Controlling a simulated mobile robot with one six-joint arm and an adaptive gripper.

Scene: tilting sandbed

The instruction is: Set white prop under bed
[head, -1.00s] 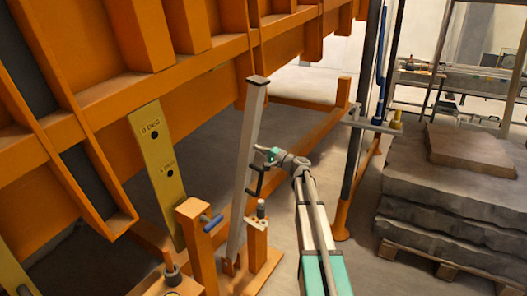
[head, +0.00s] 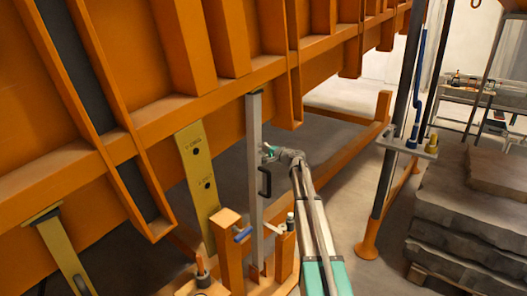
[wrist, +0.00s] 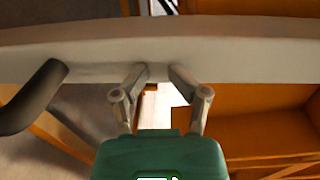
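The white prop (head: 255,200) is a long pale bar with a black handle (head: 265,182). It stands nearly upright in the head view, its foot in an orange floor bracket (head: 284,255). Its top meets the lower edge of the orange bed (head: 150,110) in the picture; I cannot tell if they touch. My gripper (head: 267,153) is at the prop's upper half, above the handle. In the wrist view the prop (wrist: 250,50) runs across the picture. The fingertips of my gripper (wrist: 159,73) are apart, against or very near its side, and not visibly around it.
Yellow plates with holes (head: 199,180) hang from the bed to the left. An orange post with a blue-handled pin (head: 230,250) stands close left of the prop's foot. A dark upright post (head: 395,130) and stacked grey slabs (head: 465,225) stand to the right.

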